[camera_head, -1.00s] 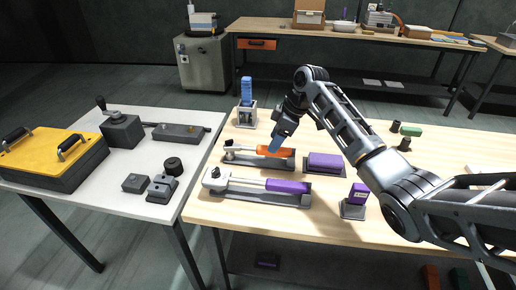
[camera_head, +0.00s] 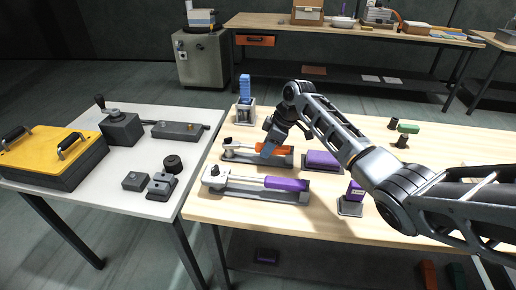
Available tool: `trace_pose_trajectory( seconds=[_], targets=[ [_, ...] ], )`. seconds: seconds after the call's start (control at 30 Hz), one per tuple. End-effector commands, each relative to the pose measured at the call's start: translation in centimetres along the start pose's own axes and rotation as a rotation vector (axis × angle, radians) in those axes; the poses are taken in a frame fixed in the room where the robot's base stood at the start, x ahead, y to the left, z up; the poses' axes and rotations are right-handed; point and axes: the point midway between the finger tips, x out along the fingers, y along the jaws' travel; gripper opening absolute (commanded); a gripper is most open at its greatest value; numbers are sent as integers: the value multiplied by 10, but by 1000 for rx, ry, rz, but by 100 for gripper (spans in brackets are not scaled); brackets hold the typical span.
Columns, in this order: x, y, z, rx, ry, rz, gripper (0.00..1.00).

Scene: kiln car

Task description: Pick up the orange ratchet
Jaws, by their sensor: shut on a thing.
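The orange ratchet (camera_head: 245,145) has a silver head at the left and an orange handle. It lies in a grey holder (camera_head: 236,156) on the wooden table. My gripper (camera_head: 266,152) is down at the orange handle and shut on it, with its blue fingertip covering part of the handle. The ratchet still appears to lie in or very close to its holder; any gap beneath it is too small to tell.
A larger purple-handled ratchet (camera_head: 282,184) lies in a grey holder in front. A purple block (camera_head: 322,160) sits to the right, and a blue item in a stand (camera_head: 245,100) is behind. A white table (camera_head: 125,190) with a yellow-lidded box (camera_head: 42,150) stands left.

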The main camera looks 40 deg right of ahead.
Motion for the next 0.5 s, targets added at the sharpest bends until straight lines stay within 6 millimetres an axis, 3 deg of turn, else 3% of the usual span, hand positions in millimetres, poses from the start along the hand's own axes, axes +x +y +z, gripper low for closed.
trace_pose_trajectory(
  seconds=[0.3, 0.5],
  targets=[
    [0, 0, 0, 0, 0, 0, 0],
    [-1, 0, 0, 0, 1, 1, 0]
  ],
)
